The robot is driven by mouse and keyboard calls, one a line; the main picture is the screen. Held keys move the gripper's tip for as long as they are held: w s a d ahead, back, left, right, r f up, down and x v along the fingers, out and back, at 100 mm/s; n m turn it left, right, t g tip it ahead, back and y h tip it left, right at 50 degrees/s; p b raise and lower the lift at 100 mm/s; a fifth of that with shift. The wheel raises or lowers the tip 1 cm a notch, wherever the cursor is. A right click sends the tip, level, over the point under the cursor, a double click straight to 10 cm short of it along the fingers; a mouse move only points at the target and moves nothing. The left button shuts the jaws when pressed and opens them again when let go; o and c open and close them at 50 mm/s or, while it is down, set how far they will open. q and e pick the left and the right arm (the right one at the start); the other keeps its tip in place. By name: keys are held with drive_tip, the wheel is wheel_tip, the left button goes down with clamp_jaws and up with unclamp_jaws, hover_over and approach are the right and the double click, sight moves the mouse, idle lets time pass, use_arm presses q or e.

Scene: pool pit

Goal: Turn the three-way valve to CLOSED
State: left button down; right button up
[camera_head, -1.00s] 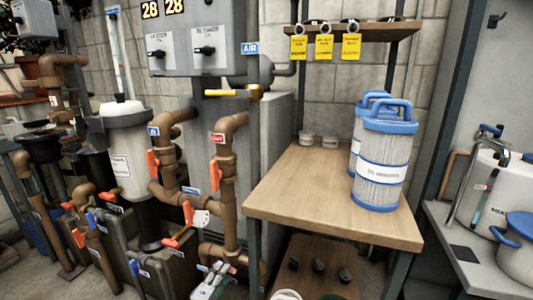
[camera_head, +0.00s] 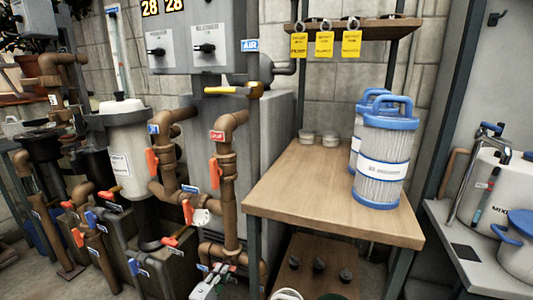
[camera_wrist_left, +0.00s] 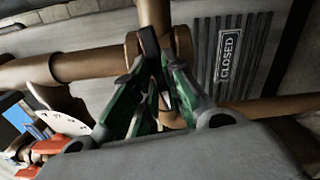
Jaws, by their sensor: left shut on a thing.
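My left gripper (camera_head: 222,268) is low at the brown pipes, left of the wooden table, in the head view. In the left wrist view its green fingers (camera_wrist_left: 157,70) are closed on a dark lever (camera_wrist_left: 149,45), which appears to be the valve handle. The lever stands in front of a brown pipe fitting (camera_wrist_left: 183,42). A CLOSED sign (camera_wrist_left: 229,56) is on a ribbed grey surface to the right of the fingers. The fingers partly hide the valve body. In the head view the handle is too small to read its angle. My right gripper is not in view.
Brown pipes (camera_head: 229,180) with orange handles stand close around the gripper. A white plate (camera_head: 201,217) sits just above it; a white plate also shows in the wrist view (camera_wrist_left: 60,108). The wooden table (camera_head: 320,200) with blue-capped filter cartridges (camera_head: 381,160) is to the right.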

use_arm(q)
drive_tip(key=shift+n, duration=8.3)
drive_tip(key=shift+m, duration=0.3)
drive_tip(key=c, duration=1.4)
unclamp_jaws()
drive_tip(key=shift+o, duration=0.2)
drive_tip(key=shift+s, duration=0.1)
drive_tip(key=v, duration=0.6)
drive_tip(key=shift+s+a, duration=0.15)
drive_tip(key=shift+s, duration=0.25)
